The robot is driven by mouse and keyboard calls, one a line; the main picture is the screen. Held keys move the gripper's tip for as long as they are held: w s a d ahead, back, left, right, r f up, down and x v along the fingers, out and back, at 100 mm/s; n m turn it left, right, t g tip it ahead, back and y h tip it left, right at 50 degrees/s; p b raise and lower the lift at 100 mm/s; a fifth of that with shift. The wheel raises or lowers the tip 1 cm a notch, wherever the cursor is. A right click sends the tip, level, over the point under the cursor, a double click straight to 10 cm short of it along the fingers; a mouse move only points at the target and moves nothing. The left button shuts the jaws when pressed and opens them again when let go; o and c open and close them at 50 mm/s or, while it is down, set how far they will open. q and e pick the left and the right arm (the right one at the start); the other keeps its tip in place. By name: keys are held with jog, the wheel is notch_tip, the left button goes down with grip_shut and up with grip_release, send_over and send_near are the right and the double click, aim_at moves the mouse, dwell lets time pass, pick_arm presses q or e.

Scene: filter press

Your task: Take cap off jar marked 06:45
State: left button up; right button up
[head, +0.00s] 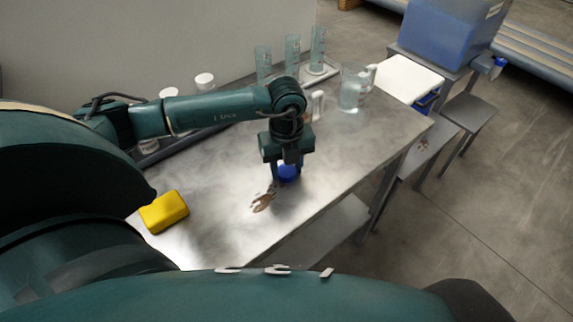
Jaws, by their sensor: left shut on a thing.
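My left gripper (285,174) points down over the middle of the metal table. It is shut on a round blue thing (289,173), which looks like a cap. I cannot tell whether it is in the air or touching the table. Several jars with white tops, among them one jar (204,81) and another (168,92), stand at the back left, partly behind my left arm. No 06:45 mark is readable on any of them. My right gripper is not in view.
A yellow block (164,212) lies at the table's (225,215) left. A brown stain (264,203) is near the gripper. Graduated cylinders (292,52) stand on a tray at the back. A beaker (350,92), a white-lidded box (405,78) and a blue tank (447,35) are to the right.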

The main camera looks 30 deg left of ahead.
aim_at(287, 170)
pick_arm(q)
jog(key=shift+f, duration=0.2)
jog(key=o, duration=1.1)
jog(key=shift+r, duration=0.1)
jog(key=shift+r, duration=0.6)
jog(key=shift+r+b, duration=0.55)
jog(key=shift+r, duration=5)
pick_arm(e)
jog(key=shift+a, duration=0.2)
